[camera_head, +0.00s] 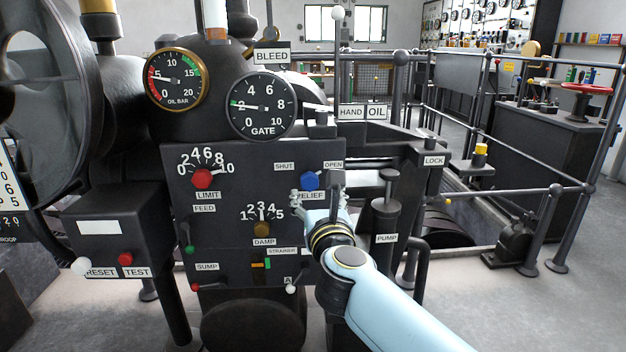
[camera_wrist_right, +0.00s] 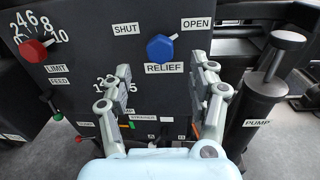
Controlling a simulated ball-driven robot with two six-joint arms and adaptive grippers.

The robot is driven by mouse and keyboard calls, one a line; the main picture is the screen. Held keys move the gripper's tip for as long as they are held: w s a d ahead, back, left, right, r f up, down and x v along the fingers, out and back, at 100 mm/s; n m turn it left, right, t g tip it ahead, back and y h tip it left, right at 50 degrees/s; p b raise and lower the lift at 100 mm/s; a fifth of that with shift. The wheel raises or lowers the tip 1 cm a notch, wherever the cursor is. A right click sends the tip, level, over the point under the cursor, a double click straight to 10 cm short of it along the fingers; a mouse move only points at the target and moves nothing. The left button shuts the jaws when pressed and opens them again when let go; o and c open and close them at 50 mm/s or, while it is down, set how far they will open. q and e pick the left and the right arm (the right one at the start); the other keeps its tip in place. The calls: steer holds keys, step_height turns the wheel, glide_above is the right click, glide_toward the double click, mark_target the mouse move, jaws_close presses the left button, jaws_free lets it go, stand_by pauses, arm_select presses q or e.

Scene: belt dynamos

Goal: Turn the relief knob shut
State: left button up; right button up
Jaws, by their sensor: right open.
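The blue relief knob (camera_head: 310,181) is on the dark panel, between the SHUT label (camera_head: 284,167) at its left and the OPEN label (camera_head: 333,165) at its right. In the right wrist view the knob (camera_wrist_right: 161,48) is whole and unobstructed, above the RELIEF label (camera_wrist_right: 164,69). My right gripper (camera_head: 316,198) is just below the knob in the head view, partly covering the RELIEF label. In the wrist view its fingers (camera_wrist_right: 163,80) are spread apart and empty, with the knob beyond and above their tips. My left gripper is not in view.
Left of the knob are the red LIMIT knob (camera_head: 203,179) and, lower, the brown DAMP knob (camera_head: 262,228). The black PUMP cylinder (camera_head: 386,214) stands right of my right gripper.

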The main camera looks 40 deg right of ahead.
mark_target(310, 182)
steer(key=x, duration=0.7)
steer(key=shift+d, duration=0.15)
steer(key=c, duration=1.1)
